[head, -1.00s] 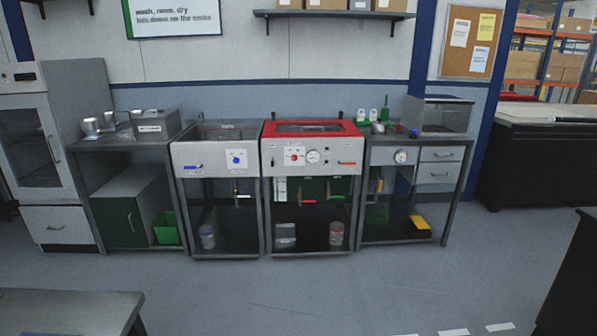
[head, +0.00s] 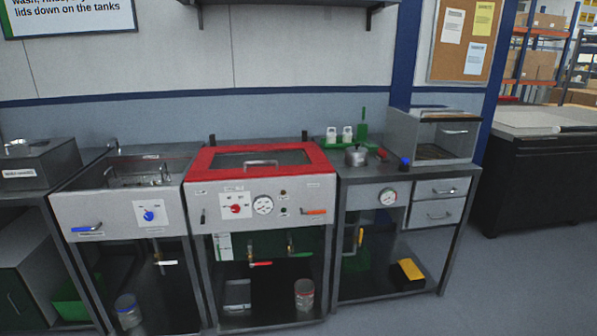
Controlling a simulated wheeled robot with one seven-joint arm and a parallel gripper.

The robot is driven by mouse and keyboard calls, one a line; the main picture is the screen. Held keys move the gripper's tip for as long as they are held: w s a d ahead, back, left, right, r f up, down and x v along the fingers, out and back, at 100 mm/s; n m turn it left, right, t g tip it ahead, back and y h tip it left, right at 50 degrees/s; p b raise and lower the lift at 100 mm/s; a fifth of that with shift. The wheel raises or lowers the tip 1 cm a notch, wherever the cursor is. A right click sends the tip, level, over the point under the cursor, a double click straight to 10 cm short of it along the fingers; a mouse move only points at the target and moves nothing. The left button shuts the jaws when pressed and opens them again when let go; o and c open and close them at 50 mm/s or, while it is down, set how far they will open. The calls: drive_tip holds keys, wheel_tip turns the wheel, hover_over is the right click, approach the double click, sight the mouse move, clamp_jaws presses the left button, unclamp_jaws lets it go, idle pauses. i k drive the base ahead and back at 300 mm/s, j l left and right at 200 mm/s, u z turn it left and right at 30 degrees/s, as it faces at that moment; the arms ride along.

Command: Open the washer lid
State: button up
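The washer (head: 263,186) is a steel cabinet in the middle of the head view, with a red knob, a round gauge and an orange-red lever on its front. Its red-framed lid (head: 221,161) lies shut on top, with a dark window and a metal handle (head: 262,163) near its front edge. Two dark hinge posts stand behind the lid. My gripper is not in view.
An open tank (head: 112,213) with a blue knob stands left of the washer. To the right is a bench (head: 375,172) with a pot (head: 356,156), a steel box (head: 432,133) and drawers. A wall shelf (head: 290,5) hangs above. Grey floor (head: 480,275) is clear at front right.

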sight(199, 170)
drive_tip(key=i+j+u, duration=0.15)
drive_tip(key=i, duration=0.4)
drive_tip(key=i+j+u, duration=0.15)
drive_tip(key=i+j, duration=0.15)
drive_tip(key=i, duration=0.25)
drive_tip(key=i+j+u, duration=0.1)
drive_tip(key=i, duration=0.45)
